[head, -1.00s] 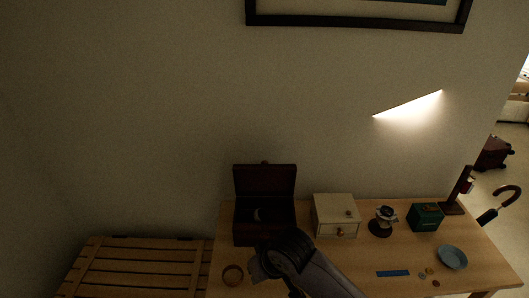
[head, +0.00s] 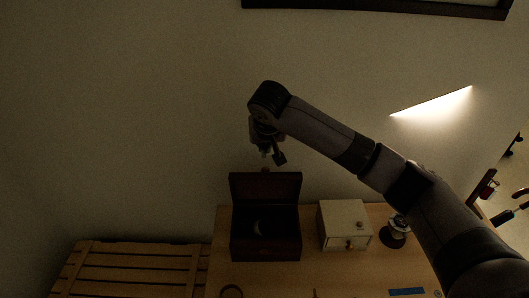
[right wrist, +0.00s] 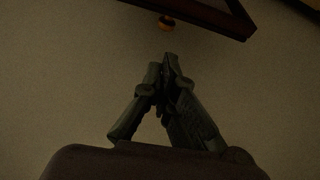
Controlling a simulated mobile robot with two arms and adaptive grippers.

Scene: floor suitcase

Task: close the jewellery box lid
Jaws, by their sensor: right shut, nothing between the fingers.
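The dark jewellery box (head: 265,247) stands on the wooden table with its lid (head: 266,188) raised upright at the back. A small pale crescent-shaped item (head: 257,228) lies inside. My right gripper (head: 272,158) is shut and empty, just above the top edge of the raised lid. In the right wrist view its closed fingertips (right wrist: 165,62) show against the wall. A dark edge, which looks like the lid (right wrist: 215,14), and a small orange-brown knob (right wrist: 167,21) show beyond them. I cannot tell if the fingers touch the lid. My left gripper is not in view.
A cream drawer box (head: 344,224) stands right of the jewellery box, with a dark round-based object (head: 396,232) beyond it. A blue strip (head: 406,291) lies near the front. A slatted wooden bench (head: 130,268) is at left. The wall is close behind.

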